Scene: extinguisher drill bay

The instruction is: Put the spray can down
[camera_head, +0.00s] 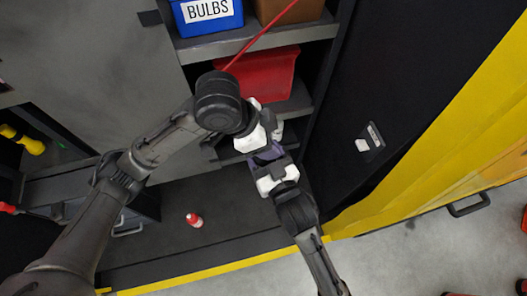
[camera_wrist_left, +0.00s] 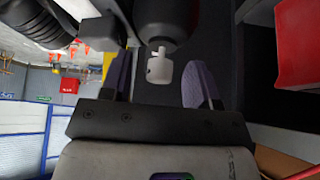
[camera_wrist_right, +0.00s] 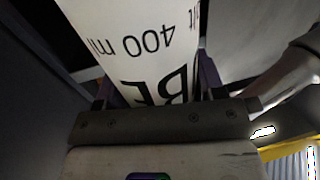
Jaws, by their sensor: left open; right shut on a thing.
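The spray can (camera_wrist_right: 145,40) fills the upper middle of the right wrist view. It is white with black lettering, including "400 ml", which reads upside down. My right gripper (camera_wrist_right: 155,82) is shut on it. In the head view the two grippers are close together in front of the shelves, and the can is mostly hidden there. My left gripper (camera_wrist_left: 158,80) is open, its purple fingers apart. Beyond them is a dark rounded thing with a small white nozzle-like piece (camera_wrist_left: 159,66); I cannot tell whether it belongs to the can.
A blue bin (camera_head: 207,22) labelled BULBS and a red bin (camera_head: 268,76) stand on shelves behind the grippers. A yellow-edged dark panel (camera_head: 425,130) is at right.

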